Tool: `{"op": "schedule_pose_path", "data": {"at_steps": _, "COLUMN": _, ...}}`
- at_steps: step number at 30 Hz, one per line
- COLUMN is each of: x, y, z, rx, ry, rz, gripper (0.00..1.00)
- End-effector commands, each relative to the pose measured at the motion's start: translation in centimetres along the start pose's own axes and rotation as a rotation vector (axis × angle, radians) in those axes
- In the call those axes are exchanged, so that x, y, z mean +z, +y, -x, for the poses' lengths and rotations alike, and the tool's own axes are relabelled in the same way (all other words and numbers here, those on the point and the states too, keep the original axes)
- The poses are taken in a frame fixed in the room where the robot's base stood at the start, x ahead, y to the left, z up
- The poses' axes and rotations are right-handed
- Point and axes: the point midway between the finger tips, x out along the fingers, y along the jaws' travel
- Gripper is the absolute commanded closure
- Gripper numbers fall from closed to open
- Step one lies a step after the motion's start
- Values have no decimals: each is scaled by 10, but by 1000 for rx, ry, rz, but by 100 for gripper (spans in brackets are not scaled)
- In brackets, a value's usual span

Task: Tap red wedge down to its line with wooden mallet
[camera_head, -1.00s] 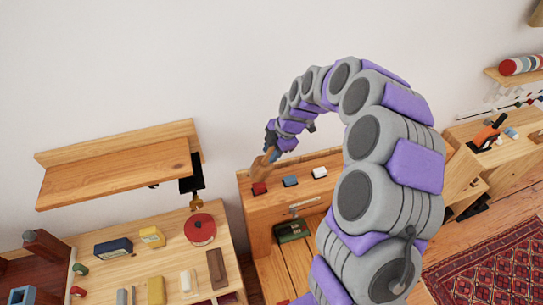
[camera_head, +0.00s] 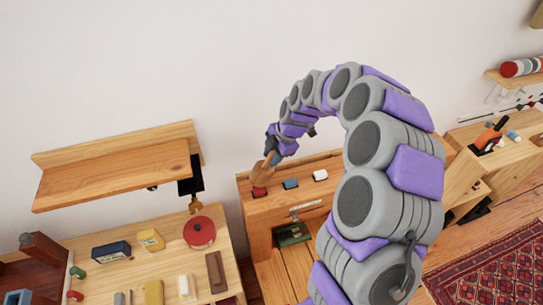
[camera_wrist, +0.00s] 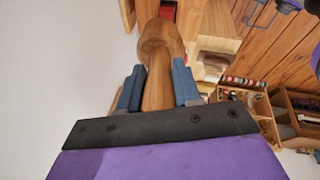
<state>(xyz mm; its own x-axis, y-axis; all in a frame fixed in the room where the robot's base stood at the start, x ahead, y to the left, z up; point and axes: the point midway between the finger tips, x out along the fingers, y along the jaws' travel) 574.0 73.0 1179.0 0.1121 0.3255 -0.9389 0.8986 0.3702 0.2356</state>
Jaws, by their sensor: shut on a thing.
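The wooden mallet (camera_head: 262,174) is held head-down at the left end of the timber brace (camera_head: 256,212). My gripper (camera_wrist: 157,84) is shut on its handle, with blue fingers on both sides in the wrist view. The red wedge (camera_head: 259,193) is right under the mallet head, which hides part of it. I cannot tell whether they touch. In the wrist view the red wedge (camera_wrist: 168,10) shows just beyond the mallet head (camera_wrist: 160,42). The wedge's line cannot be made out.
A blue wedge (camera_head: 290,184) and a white wedge (camera_head: 320,175) stand to the right along the same timber. A wall shelf (camera_head: 115,175) is at left. A bench with blocks and a red round tin (camera_head: 199,232) stands at lower left. The wall is close behind.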

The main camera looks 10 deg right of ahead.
Motion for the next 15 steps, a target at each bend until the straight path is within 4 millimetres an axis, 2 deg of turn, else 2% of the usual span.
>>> {"op": "schedule_pose_path", "data": {"at_steps": 8, "x": 0, "y": 0, "z": -2, "rx": 1, "ry": 0, "rz": 0, "gripper": 100}}
{"op": "schedule_pose_path", "data": {"at_steps": 11, "x": 3, "y": -2, "z": -11, "rx": 1, "ry": 0, "rz": -1, "gripper": 100}}
{"op": "schedule_pose_path", "data": {"at_steps": 15, "x": 8, "y": -8, "z": -33, "rx": 1, "ry": 1, "rz": -1, "gripper": 100}}
